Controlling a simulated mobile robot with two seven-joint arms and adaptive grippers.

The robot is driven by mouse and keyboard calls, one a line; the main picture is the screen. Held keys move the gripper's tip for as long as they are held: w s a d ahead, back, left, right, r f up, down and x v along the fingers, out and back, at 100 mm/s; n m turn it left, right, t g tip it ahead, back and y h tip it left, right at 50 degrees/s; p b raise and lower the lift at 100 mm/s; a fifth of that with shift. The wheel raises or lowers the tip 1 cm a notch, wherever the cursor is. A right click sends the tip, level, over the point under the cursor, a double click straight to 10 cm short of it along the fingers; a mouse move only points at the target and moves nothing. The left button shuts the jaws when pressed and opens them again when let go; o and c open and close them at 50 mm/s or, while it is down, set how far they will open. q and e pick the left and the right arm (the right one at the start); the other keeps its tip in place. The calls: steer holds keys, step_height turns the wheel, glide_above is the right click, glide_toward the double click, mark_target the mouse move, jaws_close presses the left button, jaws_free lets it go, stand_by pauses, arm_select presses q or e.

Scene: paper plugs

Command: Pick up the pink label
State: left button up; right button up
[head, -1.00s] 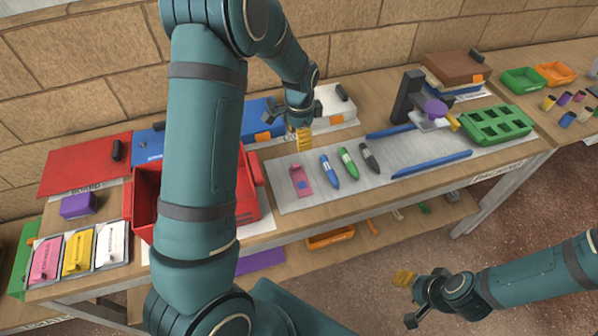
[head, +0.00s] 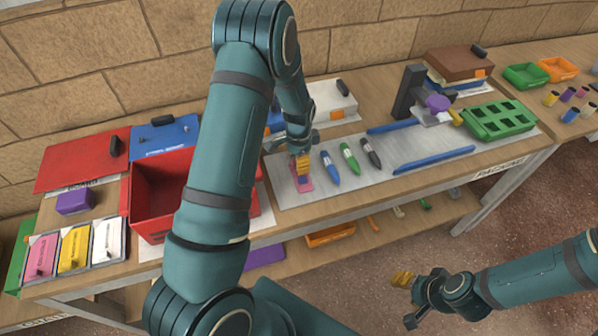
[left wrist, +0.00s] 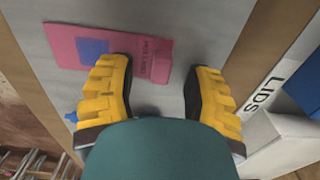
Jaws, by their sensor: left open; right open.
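The pink label (head: 305,186) is a flat pink card lying on the grey mat, partly hidden by my left gripper (head: 302,162) in the head view. In the left wrist view the label (left wrist: 72,40) shows a blue square and small dark print. My left gripper (left wrist: 163,68) is open over it. The label's printed right end reaches between the yellow fingertips, and the left fingertip overlaps its lower edge. Whether the fingers touch it I cannot tell. My right gripper (head: 410,298) is open and empty, over the floor in front of the bench.
Blue, green and black markers (head: 349,158) lie right of the label on the mat (head: 300,208). A red bin (head: 150,205) stands to the left, partly behind my left arm. A green tray (head: 497,119) and a blue strip (head: 433,160) are further right.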

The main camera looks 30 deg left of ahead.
arm_select(q)
steer(key=c, duration=0.9)
steer(key=shift+o, duration=0.2)
steer(key=shift+r, duration=0.15)
